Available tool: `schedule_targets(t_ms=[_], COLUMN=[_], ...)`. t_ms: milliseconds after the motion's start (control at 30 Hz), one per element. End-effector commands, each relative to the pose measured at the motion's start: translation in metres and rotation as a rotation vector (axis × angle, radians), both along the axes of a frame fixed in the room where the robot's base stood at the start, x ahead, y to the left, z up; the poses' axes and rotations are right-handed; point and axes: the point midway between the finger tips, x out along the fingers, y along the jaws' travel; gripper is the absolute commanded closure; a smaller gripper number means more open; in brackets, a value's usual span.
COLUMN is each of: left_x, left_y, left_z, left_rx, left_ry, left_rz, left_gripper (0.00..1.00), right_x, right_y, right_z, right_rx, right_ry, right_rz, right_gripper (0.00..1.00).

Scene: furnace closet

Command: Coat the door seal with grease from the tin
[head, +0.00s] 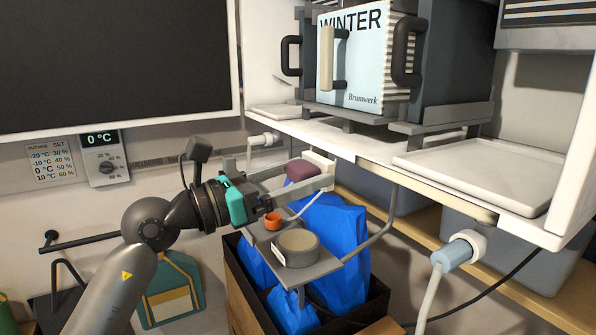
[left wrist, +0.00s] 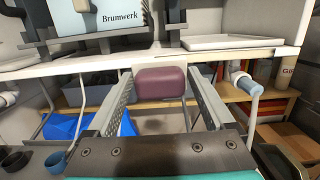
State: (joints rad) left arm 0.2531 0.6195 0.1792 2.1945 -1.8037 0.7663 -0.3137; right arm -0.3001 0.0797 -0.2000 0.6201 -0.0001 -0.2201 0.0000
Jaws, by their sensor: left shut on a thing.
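My left gripper (head: 312,178) is shut on a maroon block (head: 301,170), which has a pale piece behind it. In the left wrist view the maroon block (left wrist: 160,84) sits between the two finger tips (left wrist: 160,95). The gripper holds it just below the front edge of the white shelf, above a small grey tray. A round tin (head: 297,243) with a beige top and a pale label stands on this tray, below the gripper; it may be the grease tin. I cannot pick out the door seal. My right gripper is not in view.
An orange cup (head: 273,221) stands on the grey tray (head: 322,266) beside the tin. Blue bags (head: 335,235) fill a dark crate below. The white shelf (head: 365,150) carries a box marked WINTER (head: 365,62) and a white tray (head: 480,172). A pipe (head: 458,252) hangs at right.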

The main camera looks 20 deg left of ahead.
Motion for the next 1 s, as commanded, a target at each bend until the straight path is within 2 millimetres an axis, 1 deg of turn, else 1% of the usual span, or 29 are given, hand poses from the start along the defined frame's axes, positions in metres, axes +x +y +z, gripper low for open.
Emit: schedule_targets(t_ms=[33,200,500,700,1000], left_x=[0.004,0.02,0.04,0.044,0.044], left_y=[-0.004,-0.015,-0.031,-0.035,-0.035], left_z=[0.003,0.004,0.002,0.001,0.001], left_rx=[-0.002,-0.003,-0.001,0.001,0.001], left_ry=[-0.002,-0.002,-0.002,-0.002,-0.002], left_rz=[-0.001,0.0,0.0,0.001,0.001], left_gripper=[0.58,0.58,0.58,0.58,0.58], right_x=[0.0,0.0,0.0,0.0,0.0], right_y=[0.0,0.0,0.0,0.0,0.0], right_z=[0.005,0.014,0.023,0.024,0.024], right_rx=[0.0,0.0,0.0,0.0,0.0], right_ry=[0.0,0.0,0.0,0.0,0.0], right_rz=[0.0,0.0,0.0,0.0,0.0], right_gripper=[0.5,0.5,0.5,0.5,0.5])
